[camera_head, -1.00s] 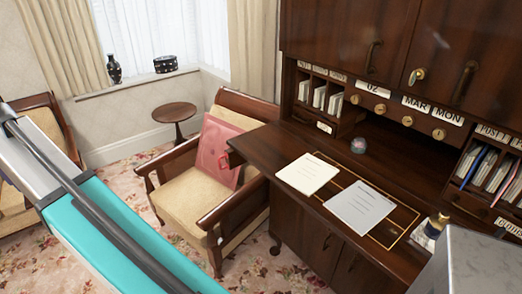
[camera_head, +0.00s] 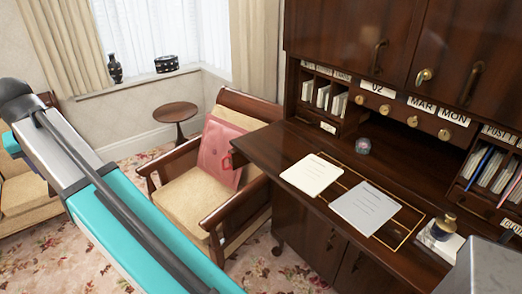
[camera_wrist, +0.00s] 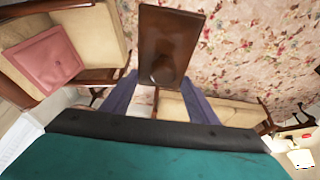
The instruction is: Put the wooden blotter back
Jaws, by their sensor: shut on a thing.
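The wooden blotter (camera_wrist: 167,30) is a dark brown, rectangular wooden piece with a round knob, at the top middle of the wrist view. My gripper (camera_wrist: 160,82) is shut on it, with bluish fingers on either side of its lower end. The blotter is held in the air with the flowered carpet beyond it. The exact finger contact is hard to tell. In the head view my arm crosses the left side; the gripper and blotter are out of that view.
The wooden desk (camera_head: 278,148) bears two paper sheets (camera_head: 312,175) (camera_head: 366,208), a small glass object (camera_head: 363,146) and a brass-topped inkwell (camera_head: 443,228). An armchair (camera_head: 190,195) with a pink cushion (camera_head: 221,152) stands left of it, near a round side table (camera_head: 175,112).

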